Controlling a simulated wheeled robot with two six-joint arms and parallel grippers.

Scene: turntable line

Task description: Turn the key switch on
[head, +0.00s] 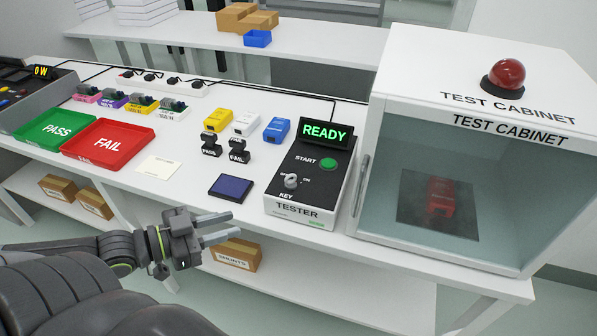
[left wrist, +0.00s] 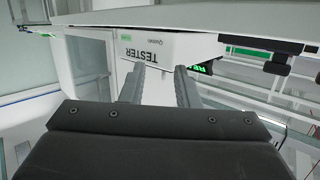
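The key switch (head: 291,181) is a small grey knob on the top of the black and white tester (head: 299,211), between the OFF and ON marks. The tester's screen (head: 325,133) reads READY in green, and a green START button (head: 328,164) sits above the key. My left gripper (head: 229,228) is open and empty, in front of the table edge, left of and below the tester. In the left wrist view the open fingers (left wrist: 159,87) point toward the tester's front (left wrist: 150,48), which appears upside down; the key is not visible there. My right gripper is not in view.
The test cabinet (head: 460,241) stands right of the tester with a red item (head: 440,197) behind its glass. A dark blue pad (head: 230,187) lies left of the tester. PASS (head: 62,140) and FAIL (head: 80,153) trays are farther left. The PASS and FAIL stamps stand behind the pad.

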